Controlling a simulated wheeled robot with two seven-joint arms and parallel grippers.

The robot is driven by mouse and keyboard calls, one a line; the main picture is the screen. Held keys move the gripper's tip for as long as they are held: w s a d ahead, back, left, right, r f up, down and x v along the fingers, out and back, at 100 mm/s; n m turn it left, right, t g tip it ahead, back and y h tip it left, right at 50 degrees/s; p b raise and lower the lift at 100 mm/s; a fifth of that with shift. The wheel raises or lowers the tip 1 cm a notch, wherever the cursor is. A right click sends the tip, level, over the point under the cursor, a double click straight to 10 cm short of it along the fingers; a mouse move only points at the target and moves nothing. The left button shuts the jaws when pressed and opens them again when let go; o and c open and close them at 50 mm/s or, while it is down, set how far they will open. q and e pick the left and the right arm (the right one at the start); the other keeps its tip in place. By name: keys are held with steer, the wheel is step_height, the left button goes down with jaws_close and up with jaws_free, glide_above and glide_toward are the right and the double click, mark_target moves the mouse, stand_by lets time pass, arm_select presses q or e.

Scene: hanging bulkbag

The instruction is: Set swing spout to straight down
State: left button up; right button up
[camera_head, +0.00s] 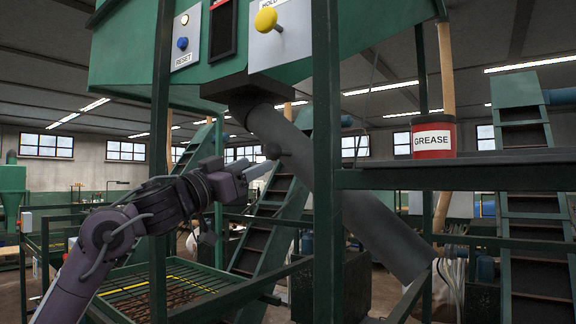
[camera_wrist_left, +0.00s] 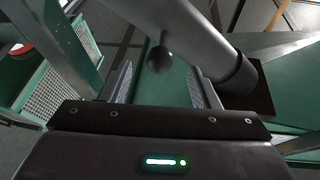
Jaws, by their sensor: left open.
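The swing spout (camera_head: 375,230) is a thick grey tube under the green hopper. It slants down to the right from its dark collar (camera_head: 246,88), and a green post hides part of it. A small dark ball knob (camera_head: 272,151) sticks out from its upper left side. My left gripper (camera_head: 262,171) is open just below and beside this knob. In the left wrist view the ball knob (camera_wrist_left: 159,60) lies between the lines of the two open fingers, with the spout (camera_wrist_left: 185,30) beyond it. I cannot tell whether a finger touches the knob. My right gripper is out of view.
Green posts (camera_head: 327,160) and a shelf (camera_head: 455,178) with a red grease can (camera_head: 434,138) stand to the right. A panel with a yellow knob (camera_head: 266,19) and a blue reset button (camera_head: 183,43) is above. A railed grating pit (camera_head: 165,290) lies below.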

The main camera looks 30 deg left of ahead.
mark_target(266, 154)
arm_select(q)
steer(key=shift+w+d+r+p, duration=0.1)
steer(key=shift+w+r+p, duration=0.25)
steer(key=shift+r+p, duration=0.25)
steer(key=shift+w+d+r+p, duration=0.1)
steer(key=shift+w+r+p, duration=0.2)
steer(key=shift+r+p, duration=0.3)
steer(key=p+x, duration=0.2)
steer(key=x, duration=0.2)
steer(key=shift+w+d+p, duration=0.2)
steer(key=shift+w+p, duration=0.1)
steer(key=shift+w, duration=0.05)
steer(key=shift+w+f, duration=0.1)
steer(key=shift+w, duration=0.2)
steer(key=shift+s+a, duration=0.1)
jaws_close()
